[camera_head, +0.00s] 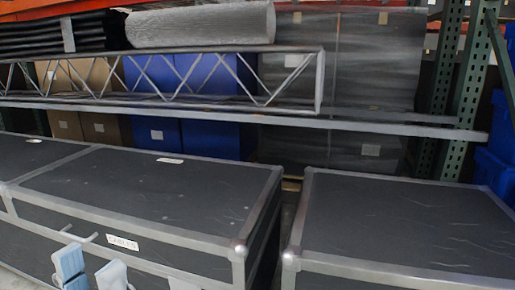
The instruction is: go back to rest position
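My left gripper (91,264) shows at the bottom left edge of the head view. Its two light blue fingers point up and stand apart with nothing between them, so it is open and empty. It is in front of the near face of a large dark case with grey metal edges (150,192), below the white label (122,242). Whether it touches the case cannot be told. My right gripper is not in view.
A second dark case (410,225) stands at the right, with a narrow gap between the two. Behind, a rack with green posts (467,85) holds a metal truss (290,60), a grey roll (200,25), blue boxes (210,100) and grey wrapped boxes (350,80).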

